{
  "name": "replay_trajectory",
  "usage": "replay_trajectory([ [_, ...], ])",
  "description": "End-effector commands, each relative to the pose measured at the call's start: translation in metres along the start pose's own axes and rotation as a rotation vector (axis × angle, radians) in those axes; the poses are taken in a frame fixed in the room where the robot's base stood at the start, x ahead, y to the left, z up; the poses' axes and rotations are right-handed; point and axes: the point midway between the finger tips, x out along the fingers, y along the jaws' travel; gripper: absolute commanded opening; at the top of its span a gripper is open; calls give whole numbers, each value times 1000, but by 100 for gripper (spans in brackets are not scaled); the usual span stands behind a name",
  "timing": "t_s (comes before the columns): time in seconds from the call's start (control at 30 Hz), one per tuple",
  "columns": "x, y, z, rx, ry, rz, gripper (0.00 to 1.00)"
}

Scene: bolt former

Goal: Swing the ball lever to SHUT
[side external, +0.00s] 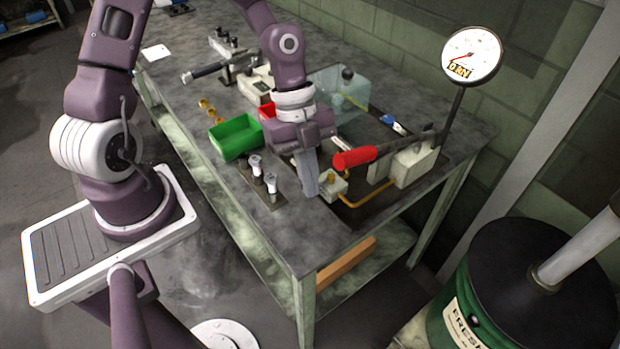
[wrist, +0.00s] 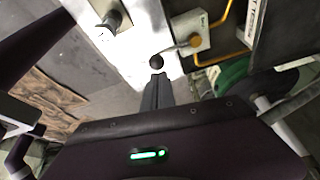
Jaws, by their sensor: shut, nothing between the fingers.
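The valve block (side external: 332,185) is a small pale block with a brass knob, near the front right of the bench. It also shows in the wrist view (wrist: 190,30), with the brass knob on it. A dark ball (wrist: 156,61) sits just left of the block in the wrist view; a faint thin rod seems to run from it toward the knob. My gripper (wrist: 157,78) is shut and empty, its tips just below the ball in that view; I cannot tell if they touch. In the side view my gripper (side external: 308,190) points down left of the block and hides the ball. Any SHUT marking is unreadable.
A red-handled lever (side external: 354,158) reaches over the bench close right of my gripper. Two upright metal parts (side external: 262,176) stand to its left, with a green bin (side external: 236,137) behind. A yellow pipe (side external: 357,199) leaves the block. A gauge (side external: 472,56) stands at right.

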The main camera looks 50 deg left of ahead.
Motion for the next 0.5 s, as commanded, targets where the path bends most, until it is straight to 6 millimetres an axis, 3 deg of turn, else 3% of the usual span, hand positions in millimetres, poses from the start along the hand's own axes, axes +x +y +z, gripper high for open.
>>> replay_trajectory([
  [0.5,-2,2,4,73,0,27,0],
])
